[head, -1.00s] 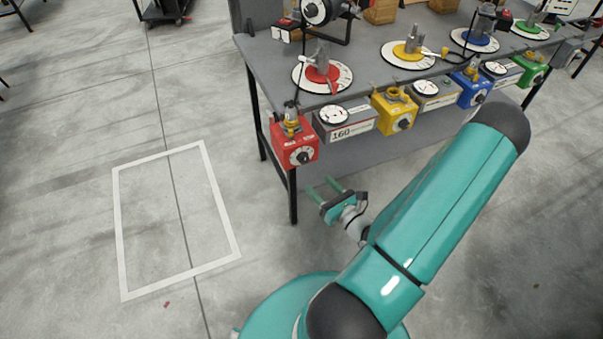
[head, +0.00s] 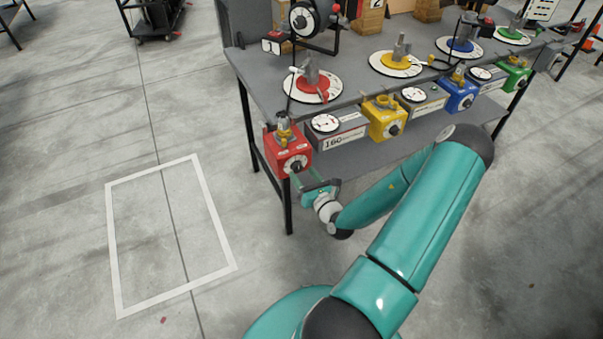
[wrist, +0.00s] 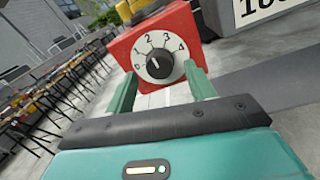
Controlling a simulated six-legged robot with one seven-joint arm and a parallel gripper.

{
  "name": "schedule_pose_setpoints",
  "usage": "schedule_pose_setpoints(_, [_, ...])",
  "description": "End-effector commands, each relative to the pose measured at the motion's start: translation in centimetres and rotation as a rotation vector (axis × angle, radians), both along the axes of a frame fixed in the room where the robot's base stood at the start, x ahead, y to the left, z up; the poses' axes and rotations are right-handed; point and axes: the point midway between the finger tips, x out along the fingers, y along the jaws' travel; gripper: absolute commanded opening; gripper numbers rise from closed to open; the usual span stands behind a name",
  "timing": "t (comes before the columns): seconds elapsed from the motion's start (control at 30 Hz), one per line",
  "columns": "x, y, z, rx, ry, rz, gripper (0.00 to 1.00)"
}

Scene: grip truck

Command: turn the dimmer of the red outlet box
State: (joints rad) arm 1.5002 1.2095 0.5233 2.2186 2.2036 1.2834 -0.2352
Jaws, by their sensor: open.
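The red outlet box (head: 280,156) hangs at the front left corner of the workbench. Its dimmer is a black knob (wrist: 160,64) on a white dial numbered 0 to 4, with its pale mark between 1 and 2, nearer 1, in the wrist view. My gripper (head: 305,177) is just below and in front of the box's face. In the wrist view its two green fingers (wrist: 160,88) are apart, one on each side below the dial, with nothing between them. I cannot tell how far the fingertips are from the knob.
A yellow box (head: 384,118), a blue box (head: 456,95) and a green box (head: 513,74) hang to the right. Floor left of the bench is free.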

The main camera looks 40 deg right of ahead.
Motion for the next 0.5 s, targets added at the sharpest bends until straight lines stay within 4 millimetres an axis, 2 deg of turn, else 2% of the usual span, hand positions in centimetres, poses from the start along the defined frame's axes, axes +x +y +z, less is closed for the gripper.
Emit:
schedule_pose_setpoints(0.2, [1.7, -0.2, 0.0, 0.001, 0.000, 0.000, 0.55])
schedule_pose_setpoints(0.47, [1.8, -0.2, 0.0, 0.001, 0.000, -0.001, 0.55])
schedule_pose_setpoints(0.5, [1.8, -0.2, 0.0, 0.001, 0.000, 0.000, 0.47])
